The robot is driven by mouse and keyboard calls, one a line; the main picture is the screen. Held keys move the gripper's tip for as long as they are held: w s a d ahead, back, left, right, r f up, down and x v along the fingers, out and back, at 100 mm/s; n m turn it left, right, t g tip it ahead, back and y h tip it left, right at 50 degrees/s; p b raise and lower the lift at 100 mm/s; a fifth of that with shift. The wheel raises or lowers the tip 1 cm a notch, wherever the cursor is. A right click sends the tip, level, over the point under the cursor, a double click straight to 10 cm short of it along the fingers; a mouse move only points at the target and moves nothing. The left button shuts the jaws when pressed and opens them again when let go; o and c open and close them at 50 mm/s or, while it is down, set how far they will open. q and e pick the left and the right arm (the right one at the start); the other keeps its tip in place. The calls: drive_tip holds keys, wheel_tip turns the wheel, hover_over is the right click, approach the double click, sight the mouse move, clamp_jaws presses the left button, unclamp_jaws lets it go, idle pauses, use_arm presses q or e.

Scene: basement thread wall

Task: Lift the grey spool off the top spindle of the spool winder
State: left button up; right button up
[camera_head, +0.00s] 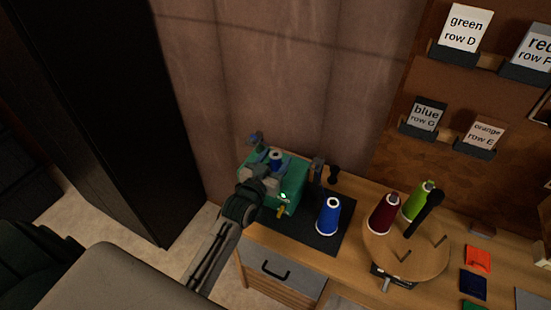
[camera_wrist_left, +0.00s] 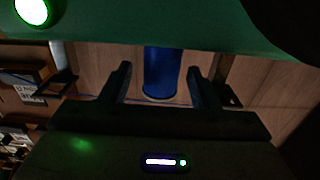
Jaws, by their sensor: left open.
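The green spool winder (camera_head: 293,186) stands on a dark mat at the back left of the worktop. A small blue spool (camera_head: 276,156) shows upright on its top. Grey shapes lie beside it, but I cannot clearly make out a grey spool; my gripper and wrist hide part of the top. My left gripper (camera_head: 262,178) is at the winder's near left side, open. In the left wrist view its two fingers (camera_wrist_left: 160,88) are apart, with a blue cylinder (camera_wrist_left: 160,70) seen between them; I cannot tell whether it lies within the jaws or beyond. My right gripper is not in view.
A blue cone (camera_head: 328,217) stands on the mat right of the winder. A round wooden stand (camera_head: 405,258) holds a dark red cone (camera_head: 383,213), a green cone (camera_head: 417,201) and pegs. A labelled board (camera_head: 400,155) rises behind. A dark cabinet (camera_head: 110,110) stands left.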

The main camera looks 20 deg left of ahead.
use_arm(q)
drive_tip(key=shift+w+f, duration=0.15)
drive_tip(key=shift+w, duration=1.25)
drive_tip(key=shift+s, duration=0.1)
drive_tip(key=shift+c, duration=1)
drive_tip(key=c, duration=0.8)
wheel_tip(320, 180, up, 10)
drive_tip(key=shift+r+b, duration=0.1)
drive_tip(key=shift+b, duration=0.65)
